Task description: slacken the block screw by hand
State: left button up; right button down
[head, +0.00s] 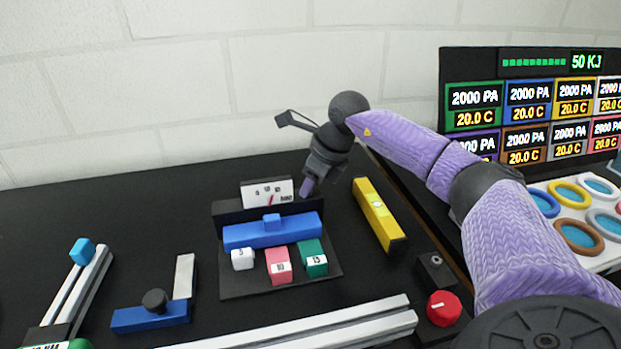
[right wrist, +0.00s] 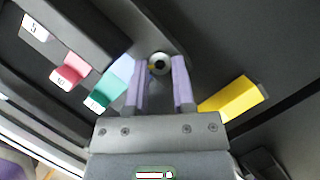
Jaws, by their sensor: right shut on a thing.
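My right gripper (head: 305,187) points down at the right rear corner of the black stand (head: 240,286), beside the white dial card (head: 267,192). In the right wrist view its two purple fingers (right wrist: 160,75) are shut on a small round piece (right wrist: 158,63) with a pale rim and dark centre. I cannot tell whether this piece is the block screw. A black round knob (head: 155,300) sits on a blue block (head: 150,318) at the front left, apart from the gripper. My left gripper is not in view.
The stand carries a blue bar (head: 272,232) and white (head: 243,259), pink (head: 279,266) and green (head: 313,257) numbered blocks. A yellow level (head: 379,214) lies close right of the gripper. Pale extrusions (head: 320,325) lie in front. A red knob (head: 444,308) is at the right.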

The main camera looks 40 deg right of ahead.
jog(key=n+y, duration=0.1)
jog(key=n, duration=0.1)
jog(key=shift+w+d+n+g+p, duration=0.1)
jog(key=shift+n+g+p, duration=0.2)
jog(key=shift+n+p, duration=0.1)
jog(key=shift+n+y, duration=0.3)
jog(key=shift+n, duration=0.6)
jog(key=n+g+b, duration=0.1)
jog(key=n, duration=0.1)
jog(key=shift+w+f+n+y, duration=0.1)
jog(key=shift+n+y, duration=0.2)
jog(key=shift+n, duration=0.1)
jog(key=shift+d+n+g, duration=0.1)
jog(key=shift+n+g, duration=0.3)
jog(key=shift+n, duration=0.2)
pick_arm(q)
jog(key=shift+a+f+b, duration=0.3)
jog(key=shift+b, duration=0.05)
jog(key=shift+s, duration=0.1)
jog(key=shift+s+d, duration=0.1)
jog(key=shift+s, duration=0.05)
pick_arm(e)
jog(key=shift+c, duration=2.2)
grip_release()
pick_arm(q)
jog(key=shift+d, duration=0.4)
